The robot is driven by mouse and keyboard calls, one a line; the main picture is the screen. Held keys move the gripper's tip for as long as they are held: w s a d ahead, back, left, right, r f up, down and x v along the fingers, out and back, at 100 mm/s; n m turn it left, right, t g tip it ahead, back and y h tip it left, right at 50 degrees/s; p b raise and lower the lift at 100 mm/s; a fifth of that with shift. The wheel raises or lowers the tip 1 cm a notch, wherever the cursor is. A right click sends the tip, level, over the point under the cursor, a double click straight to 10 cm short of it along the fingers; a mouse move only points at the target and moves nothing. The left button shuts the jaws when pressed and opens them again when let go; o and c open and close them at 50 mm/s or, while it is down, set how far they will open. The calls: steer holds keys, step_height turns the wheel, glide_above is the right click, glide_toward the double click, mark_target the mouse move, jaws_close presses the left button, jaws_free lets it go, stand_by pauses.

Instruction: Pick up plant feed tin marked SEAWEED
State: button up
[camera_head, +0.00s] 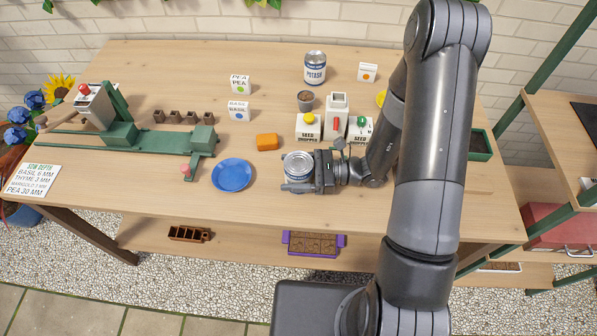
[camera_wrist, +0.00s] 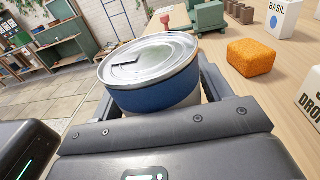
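A round tin (camera_head: 298,166) with a silver lid and a blue band is at the front middle of the workbench, between the fingers of my gripper (camera_head: 297,172). In the wrist view the tin (camera_wrist: 155,85) fills the gap, with a finger close against each side, and my gripper (camera_wrist: 155,98) looks shut on it. The wording on this tin cannot be read, and its lower part is hidden. I cannot tell whether it touches the bench. Another tin, marked POTASH (camera_head: 315,68), stands upright at the back of the bench, away from my gripper.
A blue plate (camera_head: 232,175) and an orange block (camera_head: 267,142) lie left of my gripper. A green press (camera_head: 120,136) occupies the left. Seed packets (camera_head: 239,110) stand farther back.

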steer(key=c, duration=0.9)
steer(key=shift+o, duration=0.2)
steer(key=shift+r, duration=0.15)
